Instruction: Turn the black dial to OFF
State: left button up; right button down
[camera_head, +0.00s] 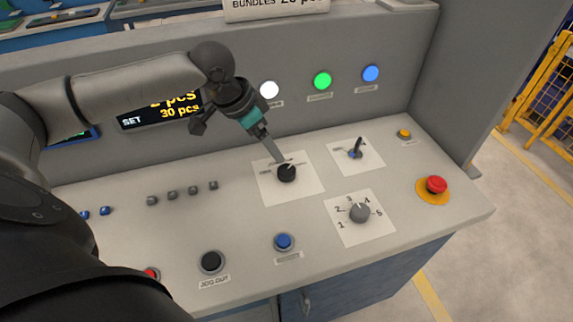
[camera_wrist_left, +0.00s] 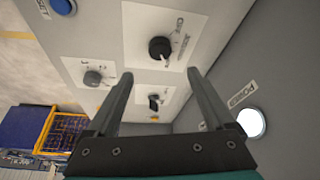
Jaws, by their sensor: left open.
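The black dial (camera_head: 287,174) sits on a white plate (camera_head: 264,190) in the middle of the sloped grey panel. In the left wrist view my left gripper (camera_wrist_left: 161,75) is open and empty. My right gripper is not in view.
A grey numbered knob (camera_head: 360,213), a small lever switch (camera_head: 356,153) and a red mushroom button (camera_head: 436,185) sit to the right. A blue button (camera_head: 283,241) and a black button (camera_head: 211,261) are nearer the front edge. An upright wall with lights (camera_head: 322,81) stands behind.

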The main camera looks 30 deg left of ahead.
aim_at(286, 170)
pick_arm(q)
jog(key=b+x, duration=0.1)
jog(key=x, duration=0.9)
jog(key=shift+d+b, duration=0.1)
jog(key=shift+b, duration=0.3)
jog(key=shift+w+d+f, duration=0.1)
jog(key=shift+w+f, duration=0.2)
jog(key=shift+f, duration=0.25)
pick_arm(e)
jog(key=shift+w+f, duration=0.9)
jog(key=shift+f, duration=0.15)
pick_arm(q)
jog(key=shift+c, duration=0.4)
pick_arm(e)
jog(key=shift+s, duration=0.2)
